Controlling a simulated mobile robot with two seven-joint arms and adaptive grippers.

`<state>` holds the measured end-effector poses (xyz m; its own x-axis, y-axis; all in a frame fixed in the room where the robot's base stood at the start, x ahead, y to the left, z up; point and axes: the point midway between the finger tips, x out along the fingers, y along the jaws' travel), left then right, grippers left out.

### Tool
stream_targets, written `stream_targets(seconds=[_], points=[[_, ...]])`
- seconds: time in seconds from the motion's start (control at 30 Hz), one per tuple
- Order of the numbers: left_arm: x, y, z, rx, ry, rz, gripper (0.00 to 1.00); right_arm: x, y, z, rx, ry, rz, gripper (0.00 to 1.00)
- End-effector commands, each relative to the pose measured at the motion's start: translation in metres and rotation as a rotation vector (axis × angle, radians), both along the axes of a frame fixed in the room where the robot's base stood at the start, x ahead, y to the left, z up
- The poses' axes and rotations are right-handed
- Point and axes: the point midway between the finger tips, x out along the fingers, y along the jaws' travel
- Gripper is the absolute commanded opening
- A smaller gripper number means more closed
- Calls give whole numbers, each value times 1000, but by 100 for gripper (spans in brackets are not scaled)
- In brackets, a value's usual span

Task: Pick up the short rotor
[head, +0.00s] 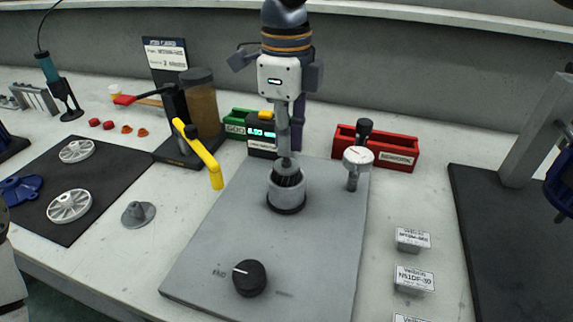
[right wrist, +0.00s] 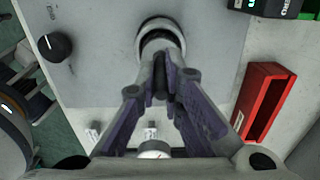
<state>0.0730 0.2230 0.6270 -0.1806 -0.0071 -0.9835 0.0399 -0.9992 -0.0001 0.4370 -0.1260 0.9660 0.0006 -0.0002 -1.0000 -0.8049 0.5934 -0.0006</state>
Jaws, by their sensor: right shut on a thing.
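My right gripper (head: 286,150) reaches down from the top of the head view and is shut on the upper end of the short rotor. The short rotor (head: 287,176) is a dark, ribbed piece, upright, with its lower part inside a grey round cup (head: 287,196) on the grey plate. In the right wrist view my right gripper's fingers (right wrist: 161,82) close together just in front of the cup (right wrist: 162,29). The fingers hide most of the rotor there. My left gripper is not in view.
On the plate (head: 215,265) are a black knob (head: 249,278) and a dial gauge (head: 357,157). A yellow lever (head: 202,155) stands left of the cup. A red bin (head: 398,160) and a small lit display (head: 261,133) are behind.

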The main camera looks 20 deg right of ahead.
Motion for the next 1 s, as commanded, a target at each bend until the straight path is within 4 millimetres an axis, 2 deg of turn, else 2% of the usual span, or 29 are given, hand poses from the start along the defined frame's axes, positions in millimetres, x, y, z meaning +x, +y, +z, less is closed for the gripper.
stream_targets(seconds=[0.17, 0.27, 0.53, 0.7, 0.8, 1.0], points=[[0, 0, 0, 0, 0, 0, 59, 1, 0, 10, 2, -6, -1, 0], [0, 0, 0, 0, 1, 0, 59, 1, 1, 30, 3, -6, -1, 0], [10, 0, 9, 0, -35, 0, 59, -41, 43, 101, 0, -11, 4, 0], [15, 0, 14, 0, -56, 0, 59, -75, 76, 119, 0, -9, 4, 0], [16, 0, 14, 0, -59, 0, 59, -87, 89, 126, 1, -6, 2, 0], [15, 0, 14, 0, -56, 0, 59, -97, 100, 131, 0, -1, -1, 0]])
